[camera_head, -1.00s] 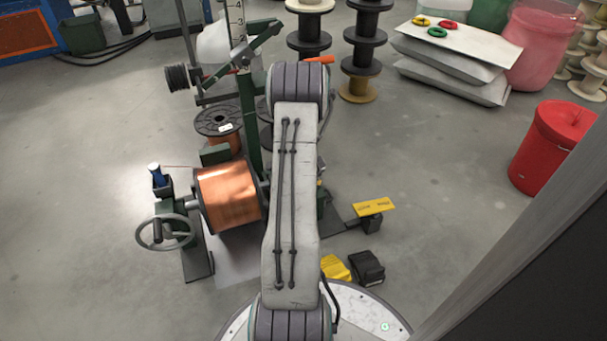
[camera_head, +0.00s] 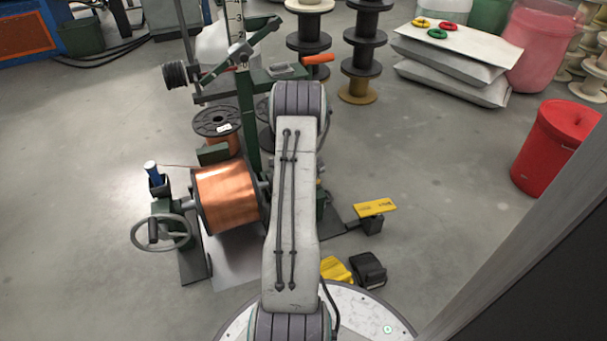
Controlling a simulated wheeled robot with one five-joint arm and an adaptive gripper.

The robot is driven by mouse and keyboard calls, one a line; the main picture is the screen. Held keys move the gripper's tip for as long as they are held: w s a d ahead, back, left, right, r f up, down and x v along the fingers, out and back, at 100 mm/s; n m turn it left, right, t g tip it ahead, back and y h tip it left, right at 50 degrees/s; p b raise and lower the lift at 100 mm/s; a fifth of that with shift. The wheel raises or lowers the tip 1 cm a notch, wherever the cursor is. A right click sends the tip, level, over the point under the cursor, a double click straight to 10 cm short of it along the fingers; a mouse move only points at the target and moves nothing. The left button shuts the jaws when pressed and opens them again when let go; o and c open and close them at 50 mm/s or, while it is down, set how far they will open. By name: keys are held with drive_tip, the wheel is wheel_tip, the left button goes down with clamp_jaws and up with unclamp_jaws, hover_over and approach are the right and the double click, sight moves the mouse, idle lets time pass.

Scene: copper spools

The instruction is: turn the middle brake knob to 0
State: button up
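No brake knob can be made out for certain; my arm covers the right part of the green winding stand (camera_head: 246,120), where small fittings show only in part. A large copper spool (camera_head: 228,197) lies on its side in the stand, left of my arm. A spoked handwheel (camera_head: 160,232) is at the stand's left end. My arm reaches away from my base up the middle of the picture. My gripper does not show; the arm's upper links hide whatever is beyond them.
A yellow pedal-like plate (camera_head: 375,207) sticks out right of the stand. Dark spool stacks (camera_head: 362,50) stand behind. A red bin (camera_head: 554,150) is at the right, near sacks (camera_head: 452,75). The floor between them is clear. An orange handle (camera_head: 319,59) shows above my arm.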

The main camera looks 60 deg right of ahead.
drive_tip(key=shift+c, duration=0.5)
drive_tip(key=c, duration=1.1)
drive_tip(key=shift+n, duration=0.3)
drive_tip(key=n, duration=0.2)
drive_tip(key=n+h, duration=0.1)
drive_tip(key=n, duration=0.1)
drive_tip(key=shift+s+t+h, duration=0.1)
drive_tip(key=shift+t+h, duration=0.2)
drive_tip(key=shift+n+t+h, duration=0.3)
drive_tip(key=shift+n+h, duration=0.1)
drive_tip(key=shift+n, duration=0.9)
drive_tip(key=shift+w+r, duration=0.1)
drive_tip(key=shift+w, duration=0.1)
drive_tip(key=o, duration=0.8)
drive_tip(key=shift+c, duration=0.2)
drive_tip(key=o, duration=0.4)
